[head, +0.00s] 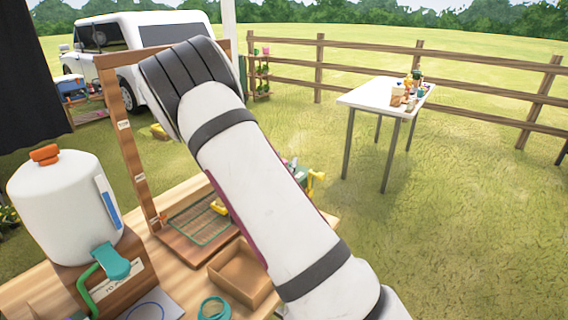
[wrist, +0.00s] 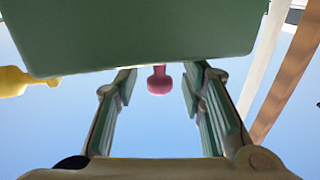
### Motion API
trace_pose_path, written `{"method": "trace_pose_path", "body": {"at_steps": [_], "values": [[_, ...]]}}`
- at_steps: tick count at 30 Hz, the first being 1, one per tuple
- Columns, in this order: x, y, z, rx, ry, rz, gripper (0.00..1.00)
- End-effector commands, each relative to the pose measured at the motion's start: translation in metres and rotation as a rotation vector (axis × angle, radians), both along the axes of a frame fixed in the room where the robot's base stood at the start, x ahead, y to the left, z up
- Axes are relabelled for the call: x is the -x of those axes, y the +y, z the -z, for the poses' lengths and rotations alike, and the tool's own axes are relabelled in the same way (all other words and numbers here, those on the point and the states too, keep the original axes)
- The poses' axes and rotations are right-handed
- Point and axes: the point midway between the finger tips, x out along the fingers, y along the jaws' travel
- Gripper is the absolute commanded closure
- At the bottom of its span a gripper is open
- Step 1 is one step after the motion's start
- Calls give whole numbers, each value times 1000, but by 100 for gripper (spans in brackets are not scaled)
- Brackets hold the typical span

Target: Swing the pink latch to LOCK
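The pink latch (wrist: 158,82) shows in the wrist view as a small rounded knob below the edge of a green box (wrist: 140,35). My gripper (wrist: 160,95) is open, with one green-padded finger on each side of the knob and a gap on both sides. I cannot tell whether the knob lies fully between the fingertips or just beyond them. The latch's LOCK marking is not visible.
A yellow handle (wrist: 14,81) sticks out left of the box in the wrist view. On the wooden table are a white jug (head: 62,205), a wire rack (head: 200,222), a cardboard tray (head: 240,275) and a teal ring (head: 214,308). A wooden frame (head: 130,130) stands behind.

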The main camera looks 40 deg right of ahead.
Motion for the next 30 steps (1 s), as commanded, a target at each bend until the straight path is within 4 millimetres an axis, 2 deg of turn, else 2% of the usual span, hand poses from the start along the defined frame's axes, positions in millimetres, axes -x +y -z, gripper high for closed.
{"method": "trace_pose_path", "body": {"at_steps": [6,11,20,30], "values": [[0,0,0,0,0,0,65],[0,0,0,0,0,1,100],[2,-3,-1,3,1,-3,100],[9,-17,-3,10,2,-170,100]]}}
